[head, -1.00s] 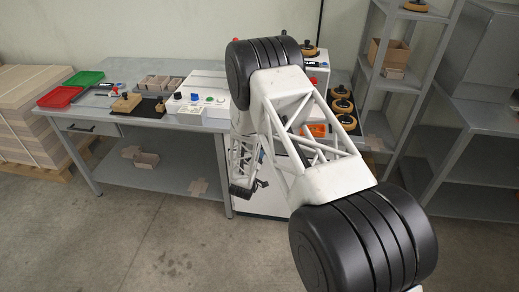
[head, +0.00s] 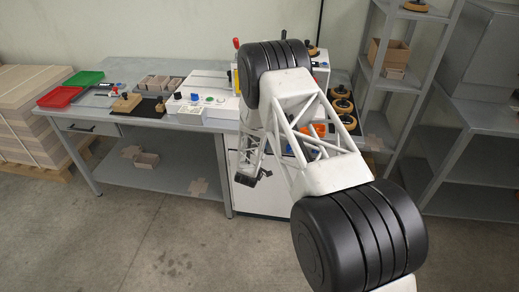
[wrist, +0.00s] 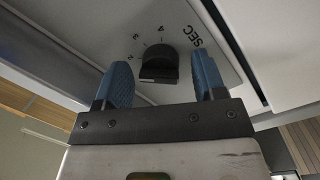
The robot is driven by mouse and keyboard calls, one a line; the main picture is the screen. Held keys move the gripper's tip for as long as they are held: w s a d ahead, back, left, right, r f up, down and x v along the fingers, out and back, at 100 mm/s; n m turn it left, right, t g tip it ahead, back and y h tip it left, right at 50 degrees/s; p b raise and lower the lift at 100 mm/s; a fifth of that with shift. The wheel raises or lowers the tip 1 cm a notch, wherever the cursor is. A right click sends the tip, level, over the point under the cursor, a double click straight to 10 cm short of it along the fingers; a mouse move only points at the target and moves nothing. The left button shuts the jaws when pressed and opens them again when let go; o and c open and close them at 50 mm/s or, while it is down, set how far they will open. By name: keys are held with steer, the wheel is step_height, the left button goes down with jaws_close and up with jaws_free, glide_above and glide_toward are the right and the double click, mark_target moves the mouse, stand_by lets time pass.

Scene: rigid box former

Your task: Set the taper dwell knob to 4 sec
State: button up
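The taper dwell knob (wrist: 158,66) is a dark, round knob on a pale panel in the wrist view. Small scale marks and the letters SEC (wrist: 192,36) are printed around it. My gripper (wrist: 165,80) has two blue fingers, open, one on each side of the knob. Gaps show between both fingers and the knob, so it is not gripped. In the head view I cannot make out the knob; my arm covers much of that area.
A grey bench (head: 125,66) carries a white control unit (head: 220,90) with coloured knobs, a red tray (head: 60,97) and a green tray (head: 85,78). A shelf rack (head: 392,85) stands on the right. Orange-and-black round parts (head: 341,107) lie near the bench's right end.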

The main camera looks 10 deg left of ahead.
steer(key=c, duration=0.8)
steer(key=shift+c, duration=0.2)
steer(key=shift+m, duration=0.4)
steer(key=m+y, duration=0.1)
steer(key=m, duration=0.7)
steer(key=m+g+y, duration=0.1)
steer(key=m, duration=0.6)
steer(key=shift+a+r+m, duration=0.15)
steer(key=shift+r+m, duration=0.05)
steer(key=shift+m, duration=0.2)
steer(key=o, duration=0.7)
steer(key=shift+o, duration=0.9)
